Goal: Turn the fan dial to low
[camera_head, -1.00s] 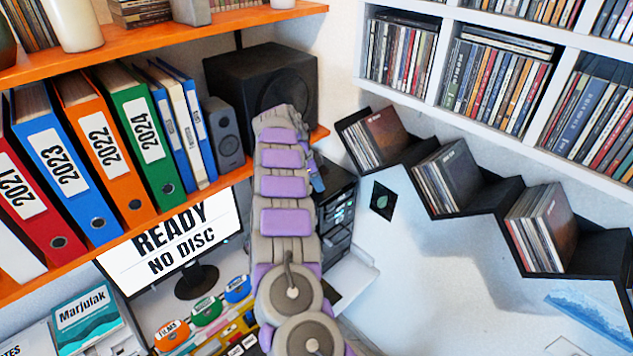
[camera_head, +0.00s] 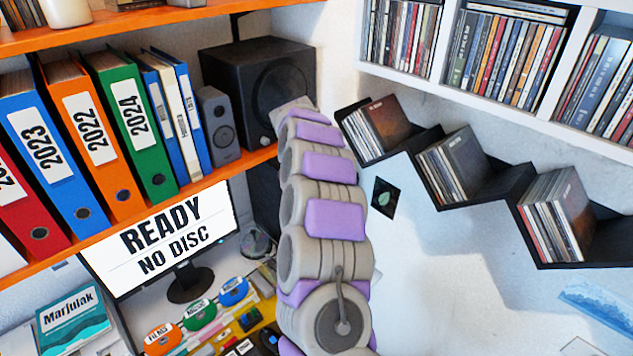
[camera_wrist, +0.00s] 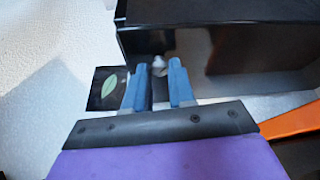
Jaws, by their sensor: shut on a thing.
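In the wrist view my gripper (camera_wrist: 157,66) has two blue fingers close around a small grey knob (camera_wrist: 158,63) beside a dark glossy box (camera_wrist: 225,45). The knob may be the fan dial; it is mostly hidden between the fingertips, and I cannot read any setting marks. In the head view my own grey and purple arm reaches up the middle, and its gripper end is hidden. No fan dial can be made out there.
An orange shelf (camera_head: 130,220) holds binders and a black speaker (camera_head: 255,85) left of my arm. A monitor (camera_head: 165,240) reads "READY NO DISC". Zigzag black disc shelves (camera_head: 500,190) are on the right wall. A leaf card (camera_head: 384,198) hangs right of my arm.

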